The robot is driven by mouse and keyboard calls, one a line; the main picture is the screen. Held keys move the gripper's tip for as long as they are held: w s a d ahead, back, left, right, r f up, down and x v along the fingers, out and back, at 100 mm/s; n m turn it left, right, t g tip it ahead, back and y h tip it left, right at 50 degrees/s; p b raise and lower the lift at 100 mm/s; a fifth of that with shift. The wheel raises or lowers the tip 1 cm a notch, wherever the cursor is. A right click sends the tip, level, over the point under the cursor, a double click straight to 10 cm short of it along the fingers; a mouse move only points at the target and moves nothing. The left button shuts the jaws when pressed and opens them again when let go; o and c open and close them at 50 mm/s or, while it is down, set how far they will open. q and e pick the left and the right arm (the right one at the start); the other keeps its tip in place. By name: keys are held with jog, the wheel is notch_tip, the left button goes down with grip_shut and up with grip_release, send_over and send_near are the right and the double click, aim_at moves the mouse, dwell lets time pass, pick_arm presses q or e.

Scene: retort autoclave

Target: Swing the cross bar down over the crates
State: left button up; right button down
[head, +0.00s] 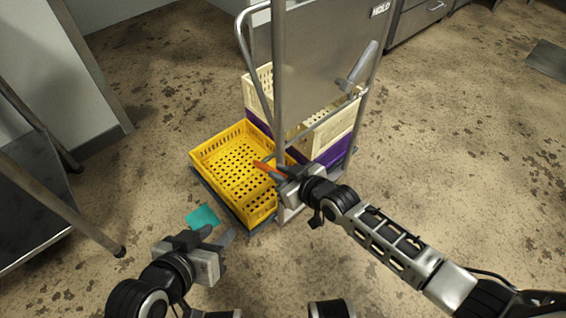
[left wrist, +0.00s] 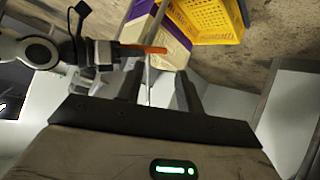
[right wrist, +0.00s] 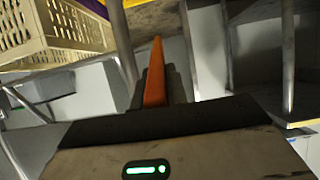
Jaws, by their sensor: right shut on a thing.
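My right gripper (head: 277,171) is shut on an orange bar-like piece (head: 264,166), seen close up in the right wrist view (right wrist: 154,78). This piece appears to belong to the cross bar, but the rest of it is hard to trace. It is beside the near upright of the metal frame (head: 279,70), low over the yellow crate's right side. The yellow crate (head: 236,168) looks empty. Behind the upright stand cream crates (head: 340,130) with purple ones (head: 335,153). My left gripper (head: 218,236) is open and empty, left of the yellow crate's near corner.
A teal piece (head: 202,217) is on the floor near my left gripper. A metal table (head: 30,200) is at the left.

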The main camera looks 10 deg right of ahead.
jog(key=shift+w+a+r+g+p, duration=0.15)
jog(key=shift+r+g+p, duration=0.15)
jog(key=shift+r+p, duration=0.3)
pick_arm(q)
notch_tip(320, 180, up, 6)
jog(key=a+p, duration=0.1)
jog(key=p, duration=0.1)
jog(key=shift+s+a+t+y, duration=0.3)
jog(key=shift+s+a+t, duration=0.05)
jog(key=shift+a+t, duration=0.05)
pick_arm(e)
jog(key=shift+w+a+g+h, duration=0.15)
jog(key=shift+w+g+h, duration=0.1)
jog(key=shift+g+h, duration=0.3)
